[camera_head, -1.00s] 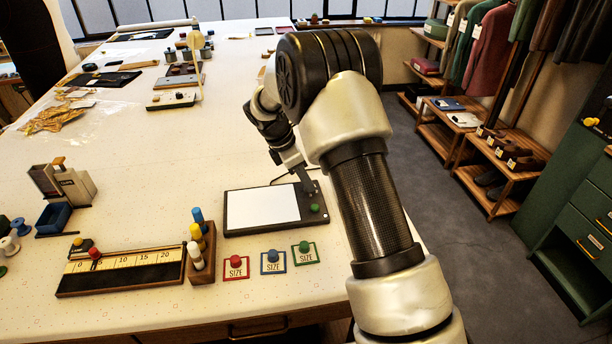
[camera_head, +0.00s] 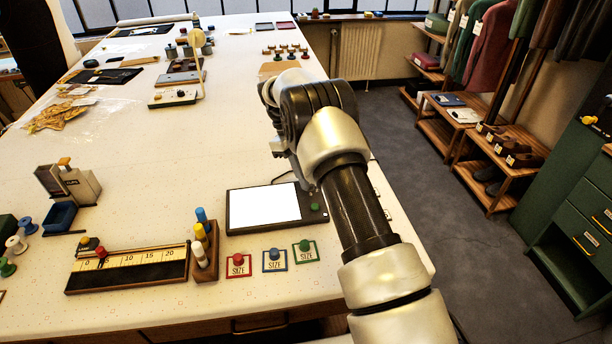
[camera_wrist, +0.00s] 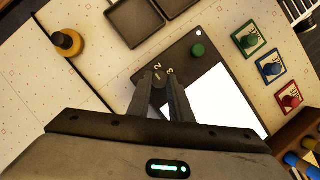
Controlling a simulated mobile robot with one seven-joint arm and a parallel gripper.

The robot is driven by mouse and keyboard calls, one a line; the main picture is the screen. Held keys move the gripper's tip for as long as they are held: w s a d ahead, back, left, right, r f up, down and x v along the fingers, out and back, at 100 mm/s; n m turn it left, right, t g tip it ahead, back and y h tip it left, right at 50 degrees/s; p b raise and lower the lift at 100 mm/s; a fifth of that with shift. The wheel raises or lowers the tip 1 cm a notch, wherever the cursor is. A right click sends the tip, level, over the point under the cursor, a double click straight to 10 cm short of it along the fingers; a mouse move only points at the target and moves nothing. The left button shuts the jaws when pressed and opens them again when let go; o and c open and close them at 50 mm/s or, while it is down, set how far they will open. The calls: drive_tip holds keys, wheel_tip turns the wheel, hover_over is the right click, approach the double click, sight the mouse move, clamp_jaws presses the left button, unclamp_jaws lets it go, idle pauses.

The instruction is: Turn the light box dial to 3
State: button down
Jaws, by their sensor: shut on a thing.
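The light box (camera_head: 232,212) is a flat black box near the table's front right, with a bright white panel (camera_head: 264,206) and a green knob (camera_head: 316,206). In the wrist view its black frame (camera_wrist: 207,71), lit panel (camera_wrist: 215,100) and green knob (camera_wrist: 198,50) show again. My gripper (camera_wrist: 159,84) is shut on the dark dial, its fingers on either side of it. White numerals show by the fingertips, one reading 2; the dial's pointer and exact setting are hard to tell. In the head view my arm hides the fingers and dial.
Red (camera_head: 238,265), blue (camera_head: 275,261) and green (camera_head: 304,252) SIZE pads lie in front of the light box. A marker block (camera_head: 204,262) and a ruler board (camera_head: 127,270) stand to the left. Dark trays (camera_wrist: 134,22) lie beside the box.

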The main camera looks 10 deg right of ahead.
drive_tip(key=m, duration=0.2)
drive_tip(key=m+g+y, duration=0.1)
drive_tip(key=m, duration=0.1)
drive_tip(key=shift+w+d+m+y, duration=0.2)
drive_tip(key=shift+m+y, duration=0.1)
drive_tip(key=shift+m, duration=0.1)
drive_tip(key=m+y, duration=0.1)
drive_tip(key=m, duration=0.3)
drive_tip(key=shift+d+y, duration=0.2)
drive_tip(key=shift+y, duration=0.2)
drive_tip(key=m, duration=0.2)
drive_tip(key=m+y, duration=0.1)
drive_tip(key=m, duration=0.1)
drive_tip(key=shift+s+d, duration=0.1)
drive_tip(key=shift+d, duration=0.1)
drive_tip(key=shift+s+d+m+t+y, duration=0.1)
drive_tip(key=shift+m+t+y, duration=0.3)
drive_tip(key=shift+m, duration=0.9)
drive_tip(key=shift+d+m+t+y, duration=0.1)
drive_tip(key=shift+m+y, duration=0.5)
drive_tip(key=shift+m, duration=0.7)
drive_tip(key=c, duration=1.6)
unclamp_jaws()
